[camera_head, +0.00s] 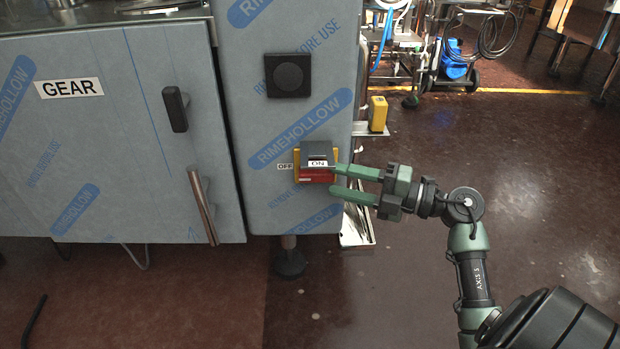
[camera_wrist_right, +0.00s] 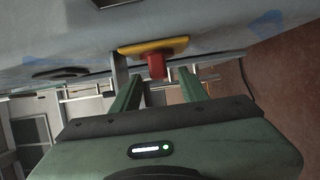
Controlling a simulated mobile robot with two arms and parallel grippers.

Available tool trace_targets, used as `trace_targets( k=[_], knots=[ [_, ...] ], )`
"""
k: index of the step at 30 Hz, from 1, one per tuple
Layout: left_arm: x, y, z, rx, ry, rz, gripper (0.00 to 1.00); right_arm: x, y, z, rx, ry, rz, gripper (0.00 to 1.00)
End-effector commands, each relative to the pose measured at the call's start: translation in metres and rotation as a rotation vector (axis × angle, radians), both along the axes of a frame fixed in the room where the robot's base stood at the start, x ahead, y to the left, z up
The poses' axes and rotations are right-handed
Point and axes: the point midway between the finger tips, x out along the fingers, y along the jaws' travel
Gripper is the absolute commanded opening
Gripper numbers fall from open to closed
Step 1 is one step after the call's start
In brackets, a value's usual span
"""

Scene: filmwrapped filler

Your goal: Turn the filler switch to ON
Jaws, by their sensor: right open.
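The filler switch (camera_head: 316,174) is on the film-wrapped panel in the head view. It has a yellow backing plate, a red part and a dark part with an ON label; an OFF label (camera_head: 285,166) is at its left. My right gripper (camera_head: 335,182) is open, its green fingertips at the right side of the switch. In the right wrist view, the red switch knob (camera_wrist_right: 156,66) shows beyond and between the two green fingers (camera_wrist_right: 160,84). I cannot tell whether a fingertip touches the switch. My left gripper is not in view.
A black square fitting (camera_head: 288,75) is on the panel above the switch. A cabinet door with a GEAR label (camera_head: 69,88) and a black handle (camera_head: 175,109) is at the left. A yellow box (camera_head: 377,113) sits right of the panel. The floor at right is mostly clear.

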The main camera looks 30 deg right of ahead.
Motion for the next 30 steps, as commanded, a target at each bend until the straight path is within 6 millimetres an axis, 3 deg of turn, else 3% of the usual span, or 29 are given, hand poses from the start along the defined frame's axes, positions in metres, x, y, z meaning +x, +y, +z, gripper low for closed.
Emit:
trace_targets(
  k=[1,9,21,26,30],
  knots=[
    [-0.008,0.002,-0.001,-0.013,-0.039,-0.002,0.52,0.007,0.006,0.000,0.001,-0.006,0.002,0.44],
    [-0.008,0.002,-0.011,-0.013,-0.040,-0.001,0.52,0.039,0.029,0.000,0.003,-0.005,0.001,0.44],
    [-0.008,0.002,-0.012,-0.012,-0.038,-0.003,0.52,0.048,0.035,0.001,0.001,-0.003,0.000,0.44],
    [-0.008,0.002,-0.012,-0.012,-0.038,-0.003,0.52,0.047,0.035,0.001,0.001,-0.003,0.000,0.02],
    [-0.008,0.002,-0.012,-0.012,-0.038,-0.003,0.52,0.047,0.035,0.001,0.001,-0.003,0.000,0.00]
  ],
)
